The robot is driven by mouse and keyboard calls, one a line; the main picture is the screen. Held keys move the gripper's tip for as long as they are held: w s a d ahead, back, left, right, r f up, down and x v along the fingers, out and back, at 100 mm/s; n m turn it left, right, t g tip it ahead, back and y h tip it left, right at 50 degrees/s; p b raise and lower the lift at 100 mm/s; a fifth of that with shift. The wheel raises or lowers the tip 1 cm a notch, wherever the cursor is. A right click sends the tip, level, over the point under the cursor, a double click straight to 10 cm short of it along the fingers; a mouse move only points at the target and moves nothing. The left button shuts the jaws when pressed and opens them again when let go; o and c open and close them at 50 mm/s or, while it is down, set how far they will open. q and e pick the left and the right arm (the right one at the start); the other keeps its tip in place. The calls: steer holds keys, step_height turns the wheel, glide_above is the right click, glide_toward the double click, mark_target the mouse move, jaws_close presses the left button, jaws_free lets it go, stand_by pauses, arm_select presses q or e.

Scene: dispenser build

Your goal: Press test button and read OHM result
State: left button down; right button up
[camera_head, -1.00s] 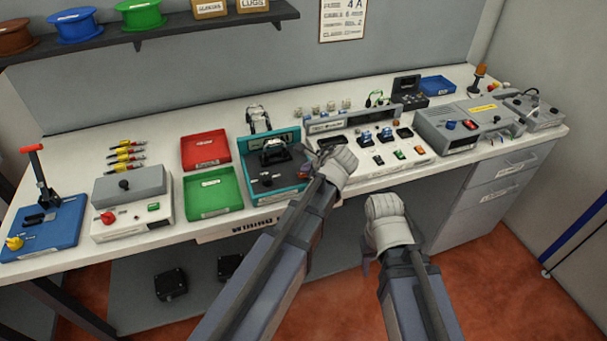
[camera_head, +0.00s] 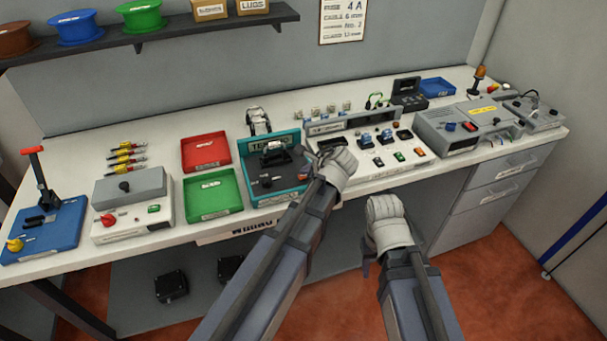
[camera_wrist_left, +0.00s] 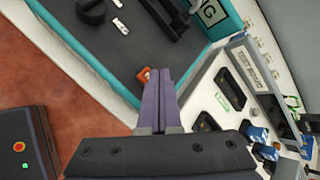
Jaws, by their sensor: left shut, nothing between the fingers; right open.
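The teal tester (camera_head: 250,206) stands mid-bench, with a black clamp and a black knob on its dark panel. An orange button (camera_wrist_left: 145,74) sits at the panel's near corner. My left gripper (camera_wrist_left: 163,72) is shut and empty, its tips right beside or against the button; contact cannot be told. In the head view my left gripper (camera_head: 312,174) is at the tester's right edge. My right gripper (camera_head: 366,268) hangs open before the bench, away from everything.
A white-grey test station (camera_head: 350,125) with blue parts and coloured buttons stands right of the tester. Red (camera_head: 206,151) and green (camera_head: 212,190) trays lie to its left. A grey power unit (camera_head: 460,125) is further right. Floor before the bench is clear.

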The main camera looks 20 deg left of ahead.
arm_select(q)
steer(key=shift+r, duration=0.5)
steer(key=shift+p, duration=0.3)
step_height(320, 180, up, 5)
steer(key=p, duration=0.5)
stand_by(0.4)
